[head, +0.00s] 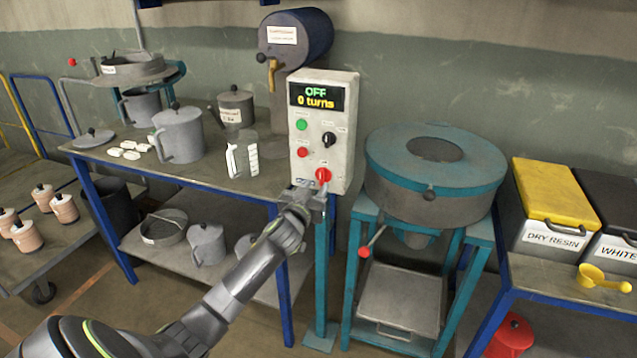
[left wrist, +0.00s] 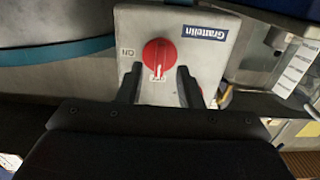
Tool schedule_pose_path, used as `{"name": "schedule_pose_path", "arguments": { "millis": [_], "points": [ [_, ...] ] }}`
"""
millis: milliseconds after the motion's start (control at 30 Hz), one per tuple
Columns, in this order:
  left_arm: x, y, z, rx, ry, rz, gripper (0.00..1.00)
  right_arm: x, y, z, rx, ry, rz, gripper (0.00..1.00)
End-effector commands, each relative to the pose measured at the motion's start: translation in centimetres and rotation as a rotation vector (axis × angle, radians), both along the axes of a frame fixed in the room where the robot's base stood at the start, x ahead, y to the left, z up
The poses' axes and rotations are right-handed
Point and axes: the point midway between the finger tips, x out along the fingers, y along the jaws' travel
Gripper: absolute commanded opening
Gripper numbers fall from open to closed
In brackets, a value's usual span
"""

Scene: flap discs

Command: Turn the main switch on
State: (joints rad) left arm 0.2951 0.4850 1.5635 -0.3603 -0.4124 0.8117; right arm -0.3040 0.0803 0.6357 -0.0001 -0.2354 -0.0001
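The main switch (head: 323,174) is a red rotary knob low on the front of a pale control box (head: 343,120). The box display (head: 316,97) reads "OFF 0 turns". In the left wrist view the red knob (left wrist: 159,55) points at the OFF label, with an ON label (left wrist: 127,53) to one side. My left gripper (head: 310,192) is just in front of the switch. Its two dark fingers (left wrist: 160,82) are apart, with the tips close to the knob's edges; I cannot tell if they touch it. My right gripper is not in view.
A round teal-rimmed machine (head: 432,200) stands close on the right. A table (head: 215,182) with jugs and cups is on the left.

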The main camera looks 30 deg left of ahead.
Motion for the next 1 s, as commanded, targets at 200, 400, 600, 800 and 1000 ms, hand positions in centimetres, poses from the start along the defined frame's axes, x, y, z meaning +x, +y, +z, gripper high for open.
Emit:
{"name": "schedule_pose_path", "arguments": {
  "millis": [200,400,600,800,1000],
  "points": [
    [2.3,0.5,0.0,0.000,-0.001,0.001,0.33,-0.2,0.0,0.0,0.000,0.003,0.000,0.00],
    [3.0,0.7,0.0,0.000,-0.001,0.000,0.33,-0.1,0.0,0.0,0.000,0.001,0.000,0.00],
    [3.0,0.7,0.0,0.000,0.000,0.000,0.33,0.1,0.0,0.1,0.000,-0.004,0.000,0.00],
    [3.0,0.7,0.0,0.000,0.000,0.000,0.14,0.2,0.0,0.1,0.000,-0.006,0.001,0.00],
    [3.0,0.7,0.0,0.000,0.000,0.000,0.00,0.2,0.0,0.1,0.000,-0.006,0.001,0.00]
  ]
}}
